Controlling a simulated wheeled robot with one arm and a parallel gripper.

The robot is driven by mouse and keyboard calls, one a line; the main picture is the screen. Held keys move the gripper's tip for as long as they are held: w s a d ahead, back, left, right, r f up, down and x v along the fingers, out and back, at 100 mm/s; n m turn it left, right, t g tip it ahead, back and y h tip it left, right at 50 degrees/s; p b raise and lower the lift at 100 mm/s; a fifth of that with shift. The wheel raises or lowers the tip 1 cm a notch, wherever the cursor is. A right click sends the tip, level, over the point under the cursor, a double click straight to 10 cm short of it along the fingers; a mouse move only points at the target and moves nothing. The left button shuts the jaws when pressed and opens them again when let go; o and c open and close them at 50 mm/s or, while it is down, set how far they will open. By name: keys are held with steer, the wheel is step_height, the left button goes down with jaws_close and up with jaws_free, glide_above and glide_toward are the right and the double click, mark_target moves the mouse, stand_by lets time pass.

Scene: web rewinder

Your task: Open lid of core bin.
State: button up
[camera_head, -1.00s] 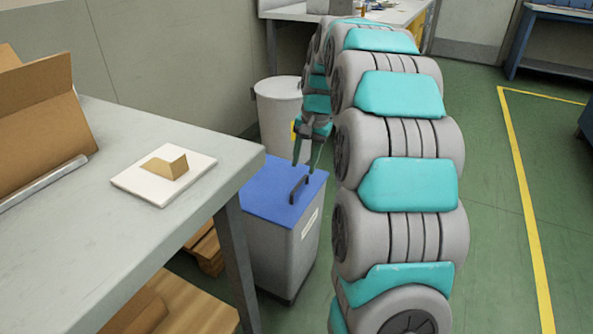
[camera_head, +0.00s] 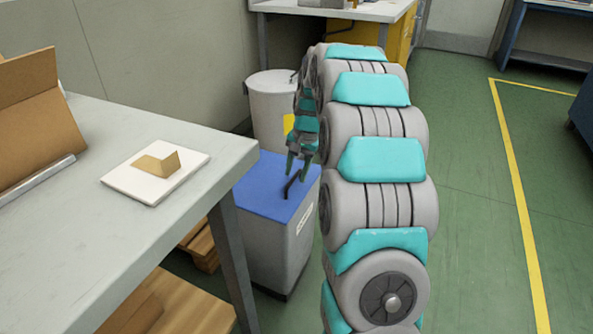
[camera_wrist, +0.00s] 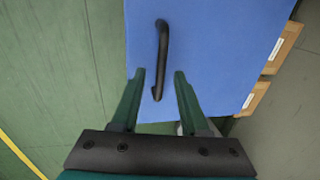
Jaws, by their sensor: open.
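The core bin (camera_head: 268,241) is a grey box with a flat blue lid (camera_head: 255,196), and the lid is closed. A black bar handle (camera_head: 293,184) stands on the lid; in the wrist view the handle (camera_wrist: 162,50) runs lengthwise up the picture over the blue lid (camera_wrist: 215,60). My gripper (camera_head: 297,170) is over the lid at the handle, pointing down. In the wrist view my gripper (camera_wrist: 159,74) is open, with one finger on each side of the handle's near end. I cannot tell whether either finger touches it.
A grey table (camera_head: 95,235) stands left of the bin, its corner close to the lid. A white bin (camera_head: 270,100) is behind. A pale workbench (camera_head: 345,12) is at the back. Green floor (camera_head: 470,190) is free to the right.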

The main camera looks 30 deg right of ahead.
steer(key=shift+c, duration=0.2)
jaws_close()
stand_by(1.2)
